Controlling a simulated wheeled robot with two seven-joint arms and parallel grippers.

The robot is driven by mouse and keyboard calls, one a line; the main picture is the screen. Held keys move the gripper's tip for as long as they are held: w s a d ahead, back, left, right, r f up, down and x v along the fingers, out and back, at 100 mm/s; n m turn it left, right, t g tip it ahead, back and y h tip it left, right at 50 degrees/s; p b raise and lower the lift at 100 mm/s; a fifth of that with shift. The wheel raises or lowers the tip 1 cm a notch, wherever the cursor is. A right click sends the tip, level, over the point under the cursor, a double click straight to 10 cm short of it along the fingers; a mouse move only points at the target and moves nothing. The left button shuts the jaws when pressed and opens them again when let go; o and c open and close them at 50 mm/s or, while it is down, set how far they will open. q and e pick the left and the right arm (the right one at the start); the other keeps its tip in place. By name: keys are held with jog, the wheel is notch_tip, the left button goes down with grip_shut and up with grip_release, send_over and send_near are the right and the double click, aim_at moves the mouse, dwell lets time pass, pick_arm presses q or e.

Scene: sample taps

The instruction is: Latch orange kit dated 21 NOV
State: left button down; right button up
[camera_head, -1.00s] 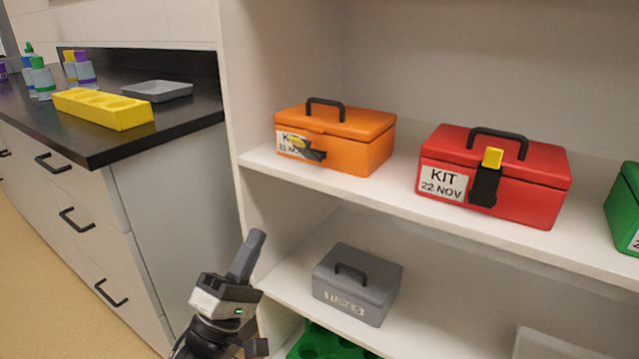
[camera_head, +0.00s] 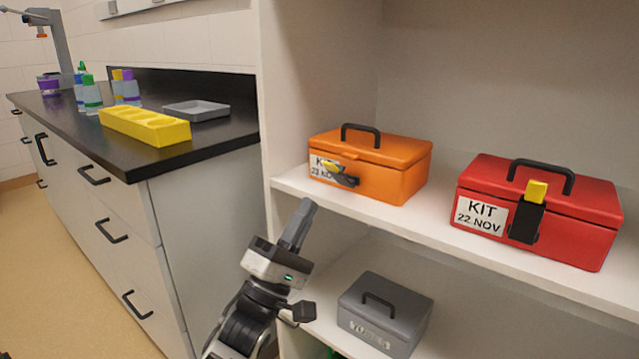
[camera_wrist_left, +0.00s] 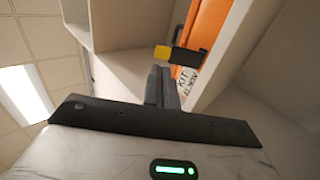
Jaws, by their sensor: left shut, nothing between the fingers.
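The orange kit (camera_head: 408,183) stands on the upper shelf with its lid down. Its black latch (camera_head: 345,179) with a yellow tip sticks out from the front and partly covers the label (camera_head: 319,167), so the date is hard to read. My left gripper (camera_head: 308,204) is shut and empty, below and left of the kit, in front of the shelf edge. In the left wrist view, the closed fingers (camera_wrist_left: 161,84) point towards the latch (camera_wrist_left: 185,56), apart from it as far as I can tell, with the orange kit (camera_wrist_left: 208,24) behind. My right gripper is not in view.
A red kit (camera_head: 575,230) marked 22 NOV stands to the right, its latch upright against the front. A grey box (camera_head: 385,312) sits on the lower shelf. The left shelf wall (camera_head: 315,90) and a black counter (camera_head: 215,140) with a yellow rack (camera_head: 145,127) are to the left.

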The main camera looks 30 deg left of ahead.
aim_at(329, 168)
pick_arm(q)
jog(key=x, duration=0.5)
jog(key=shift+w+d+r, duration=0.1)
jog(key=shift+w+r, duration=0.1)
jog(key=shift+w, duration=0.05)
